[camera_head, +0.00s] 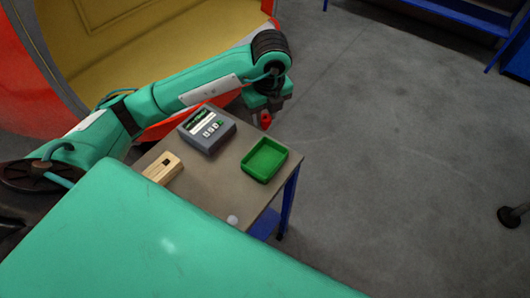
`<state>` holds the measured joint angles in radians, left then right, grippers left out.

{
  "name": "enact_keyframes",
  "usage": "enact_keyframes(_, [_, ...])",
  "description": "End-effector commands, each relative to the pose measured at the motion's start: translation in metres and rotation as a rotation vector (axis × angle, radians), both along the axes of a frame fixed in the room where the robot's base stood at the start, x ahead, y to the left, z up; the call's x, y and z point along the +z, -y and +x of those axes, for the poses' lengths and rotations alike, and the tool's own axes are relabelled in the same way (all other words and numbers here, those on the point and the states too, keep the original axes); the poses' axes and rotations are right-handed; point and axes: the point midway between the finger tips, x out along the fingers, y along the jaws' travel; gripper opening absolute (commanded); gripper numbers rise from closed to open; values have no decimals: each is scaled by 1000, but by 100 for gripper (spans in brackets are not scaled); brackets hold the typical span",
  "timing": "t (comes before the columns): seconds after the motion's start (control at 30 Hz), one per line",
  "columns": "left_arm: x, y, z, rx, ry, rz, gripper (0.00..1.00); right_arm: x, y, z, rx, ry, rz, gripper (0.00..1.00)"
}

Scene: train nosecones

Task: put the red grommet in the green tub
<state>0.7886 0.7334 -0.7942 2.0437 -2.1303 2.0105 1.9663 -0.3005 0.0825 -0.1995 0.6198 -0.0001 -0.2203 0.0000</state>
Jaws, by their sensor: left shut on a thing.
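The red grommet (265,119) is small and shows at the tips of my left gripper (265,115). My left gripper is shut on it and points down, above and behind the far edge of the small table, beyond the tub in the picture. The green tub (265,160) is a shallow square tray on the right part of the table, and it looks empty. The gripper and the grommet are apart from the tub. My right gripper is not in view.
A grey device with a screen (206,130) stands left of the tub. A wooden block with a slot (163,168) and a small white round thing (233,220) are on the table (210,185). Open grey floor (400,150) lies to the right.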

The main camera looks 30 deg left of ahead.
Motion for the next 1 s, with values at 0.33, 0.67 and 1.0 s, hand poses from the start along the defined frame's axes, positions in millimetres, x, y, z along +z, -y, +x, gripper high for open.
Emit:
enact_keyframes(0.33, [-64, -1, -1, 2, -6, 1, 10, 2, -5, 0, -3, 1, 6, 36])
enact_keyframes(0.67, [-123, 0, 0, -1, -1, -1, 10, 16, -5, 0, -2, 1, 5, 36])
enact_keyframes(1.0, [-164, 0, 0, -1, -2, 0, 10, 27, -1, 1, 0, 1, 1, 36])
